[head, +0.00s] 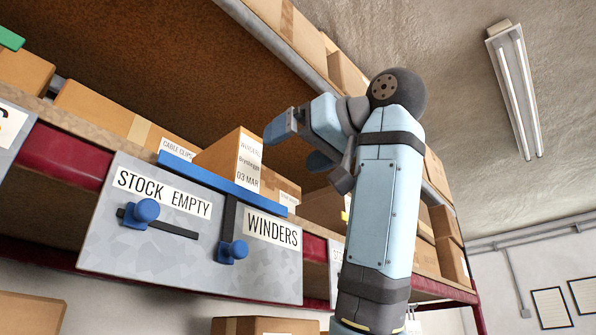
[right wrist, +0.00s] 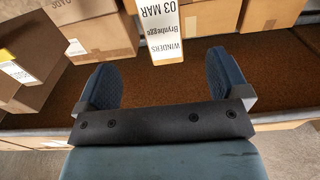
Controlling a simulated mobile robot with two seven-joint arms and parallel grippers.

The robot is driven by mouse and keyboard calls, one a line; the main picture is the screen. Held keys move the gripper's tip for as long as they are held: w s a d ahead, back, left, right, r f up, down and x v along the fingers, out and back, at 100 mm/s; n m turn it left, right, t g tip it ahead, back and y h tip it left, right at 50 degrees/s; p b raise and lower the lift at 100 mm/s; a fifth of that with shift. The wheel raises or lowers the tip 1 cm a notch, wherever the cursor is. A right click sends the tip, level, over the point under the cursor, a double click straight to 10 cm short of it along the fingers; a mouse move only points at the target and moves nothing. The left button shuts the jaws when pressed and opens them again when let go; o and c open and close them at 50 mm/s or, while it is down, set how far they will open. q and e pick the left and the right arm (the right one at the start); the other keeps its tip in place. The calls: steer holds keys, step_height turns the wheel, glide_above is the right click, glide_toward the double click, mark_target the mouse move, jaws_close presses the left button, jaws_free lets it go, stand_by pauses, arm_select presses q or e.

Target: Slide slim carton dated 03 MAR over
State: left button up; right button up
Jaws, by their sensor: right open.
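The slim carton dated 03 MAR (head: 222,155) stands on the shelf behind the grey sign panel, its white label facing out. Its labelled end also shows in the right wrist view (right wrist: 161,28), upside down, reading 03 MAR and WINDERS. My right gripper (head: 297,145) is in front of the shelf, to the right of the carton in the head view. In the right wrist view its two blue fingers (right wrist: 168,82) are wide apart with nothing between them. The carton lies beyond the fingertips, roughly in line with the gap. My left gripper is not in view.
The grey panel (head: 130,235) reads STOCK EMPTY and WINDERS, with blue knobs on dark slots and a blue bar (head: 222,184) along its top. Other cartons stand on both sides, including CABLE CLIPS (head: 130,125). Bare brown shelf (right wrist: 140,104) shows before the carton.

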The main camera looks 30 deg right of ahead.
mark_target(248, 173)
steer(key=p+x, duration=0.4)
steer(key=x, duration=0.8)
steer(key=shift+w+a+p, duration=0.15)
steer(key=shift+w+p, duration=0.2)
steer(key=shift+w+a, duration=0.2)
steer(key=shift+w, duration=0.35)
steer(key=shift+f, duration=0.1)
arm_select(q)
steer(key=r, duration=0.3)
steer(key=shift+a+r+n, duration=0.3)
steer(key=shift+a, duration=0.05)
arm_select(e)
steer(key=c, duration=1.3)
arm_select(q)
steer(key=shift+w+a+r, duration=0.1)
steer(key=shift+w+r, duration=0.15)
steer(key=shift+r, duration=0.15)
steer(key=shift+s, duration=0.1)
arm_select(e)
steer(key=shift+w+a, duration=0.1)
